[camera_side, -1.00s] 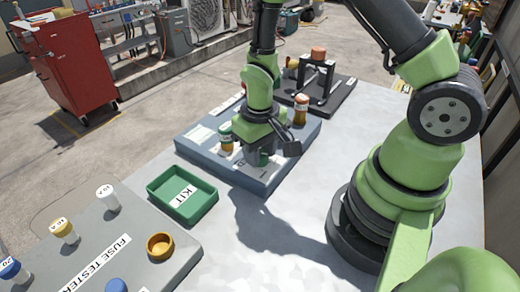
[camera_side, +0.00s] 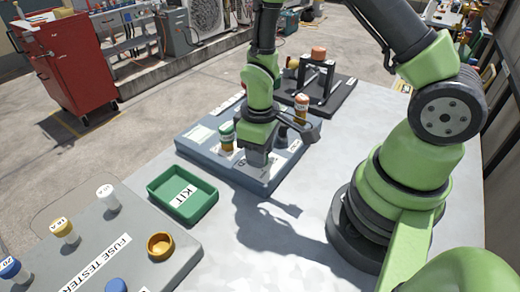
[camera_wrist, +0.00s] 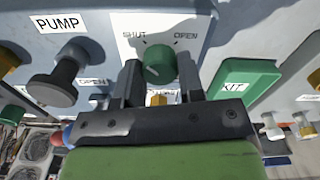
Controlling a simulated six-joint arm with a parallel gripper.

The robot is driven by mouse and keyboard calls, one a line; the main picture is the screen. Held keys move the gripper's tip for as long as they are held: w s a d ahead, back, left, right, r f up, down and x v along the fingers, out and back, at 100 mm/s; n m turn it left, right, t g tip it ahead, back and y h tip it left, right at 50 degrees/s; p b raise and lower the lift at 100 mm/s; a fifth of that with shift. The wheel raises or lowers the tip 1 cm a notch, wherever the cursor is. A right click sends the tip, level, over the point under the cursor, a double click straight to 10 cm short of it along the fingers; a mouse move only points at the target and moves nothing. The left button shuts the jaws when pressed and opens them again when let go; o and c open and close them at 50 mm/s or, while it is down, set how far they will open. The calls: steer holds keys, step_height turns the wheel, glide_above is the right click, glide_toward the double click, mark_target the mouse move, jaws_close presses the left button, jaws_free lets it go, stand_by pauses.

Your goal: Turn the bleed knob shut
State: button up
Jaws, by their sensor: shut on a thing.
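The bleed knob is a round green knob (camera_wrist: 159,64) on the blue-grey panel, seen in the wrist view between the labels SHUT (camera_wrist: 133,36) and OPEN (camera_wrist: 185,36). My gripper (camera_wrist: 160,80) has its two dark fingers on either side of the knob and is shut on it. I cannot clearly tell which label the knob points to. In the side view my gripper (camera_side: 257,166) is low over the front part of the panel (camera_side: 200,151) and hides the knob.
A dark PUMP knob (camera_wrist: 54,86) stands left of the bleed knob in the wrist view. A green KIT tray (camera_side: 168,181), a fuse tester board (camera_side: 178,262) and a black stand (camera_side: 327,101) are around the panel.

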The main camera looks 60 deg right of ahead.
steer(key=o, duration=0.9)
step_height(320, 180, up, 10)
stand_by(0.3)
steer(key=s+r+m+t, duration=0.2)
steer(key=s+r, duration=0.1)
steer(key=r, duration=0.2)
steer(key=s+a+r+m+t+y, duration=0.1)
steer(key=s+r+m+t, duration=0.1)
steer(key=s+r, duration=0.2)
steer(key=s+a+r+m+t+y, duration=0.1)
steer(key=s+r+m+t, duration=0.1)
steer(key=r, duration=0.5)
steer(key=shift+s+a+r+t, duration=0.1)
steer(key=shift+s+t, duration=0.5)
steer(key=shift+s, duration=0.4)
